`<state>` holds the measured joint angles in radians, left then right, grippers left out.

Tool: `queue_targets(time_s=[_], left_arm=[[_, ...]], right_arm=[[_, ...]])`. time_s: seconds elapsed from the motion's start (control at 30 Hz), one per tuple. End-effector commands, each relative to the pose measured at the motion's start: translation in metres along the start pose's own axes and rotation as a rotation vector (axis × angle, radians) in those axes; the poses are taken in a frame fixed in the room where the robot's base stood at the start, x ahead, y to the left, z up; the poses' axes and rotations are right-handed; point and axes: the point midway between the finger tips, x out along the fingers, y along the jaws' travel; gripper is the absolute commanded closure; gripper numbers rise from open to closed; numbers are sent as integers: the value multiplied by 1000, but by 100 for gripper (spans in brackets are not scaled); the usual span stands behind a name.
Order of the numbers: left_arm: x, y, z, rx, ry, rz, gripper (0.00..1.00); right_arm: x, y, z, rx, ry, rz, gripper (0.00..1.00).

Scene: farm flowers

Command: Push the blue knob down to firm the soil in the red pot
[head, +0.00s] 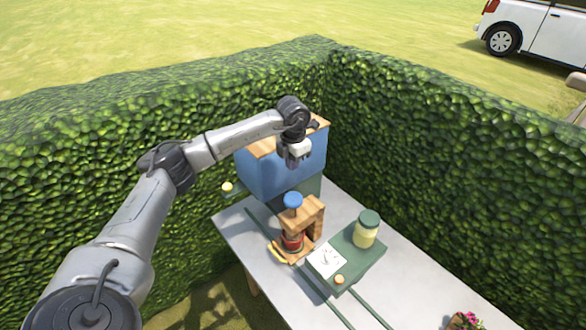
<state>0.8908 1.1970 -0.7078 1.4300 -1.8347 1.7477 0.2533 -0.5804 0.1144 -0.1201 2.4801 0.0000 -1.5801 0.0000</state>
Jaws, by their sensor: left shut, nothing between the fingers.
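The blue knob (293,199) tops a wooden press (312,217) on the grey table. The red pot (291,240) sits inside the press, below the knob, and is partly hidden by the wooden frame. My left gripper (293,163) is shut and empty, pointing down above the knob, with a visible gap between them. It is in front of the blue box. My right gripper is not in view.
A blue box (270,176) with a wooden top stands behind the press. A green tray (362,268) holds a jar (366,229) with a green lid and a white card (326,260). Hedges (420,150) border the table (420,290). A flower pot (464,322) is at the lower right.

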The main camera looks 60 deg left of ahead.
Motion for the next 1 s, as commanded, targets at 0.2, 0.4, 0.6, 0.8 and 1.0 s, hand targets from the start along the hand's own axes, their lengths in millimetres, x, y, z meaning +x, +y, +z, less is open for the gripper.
queue_targets(time_s=[0.2, 0.4, 0.6, 0.8, 1.0], left_arm=[[41, 0, -1, 1, 5, 0, 100], [77, 0, -1, 0, 4, 0, 100], [102, 0, -1, 0, 3, 0, 100], [116, 0, 0, 0, 1, 0, 100], [120, 0, 0, 0, 0, 1, 100]], right_arm=[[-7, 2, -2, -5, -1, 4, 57], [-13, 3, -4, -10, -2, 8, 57], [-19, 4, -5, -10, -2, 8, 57], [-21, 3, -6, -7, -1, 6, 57], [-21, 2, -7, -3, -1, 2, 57]])
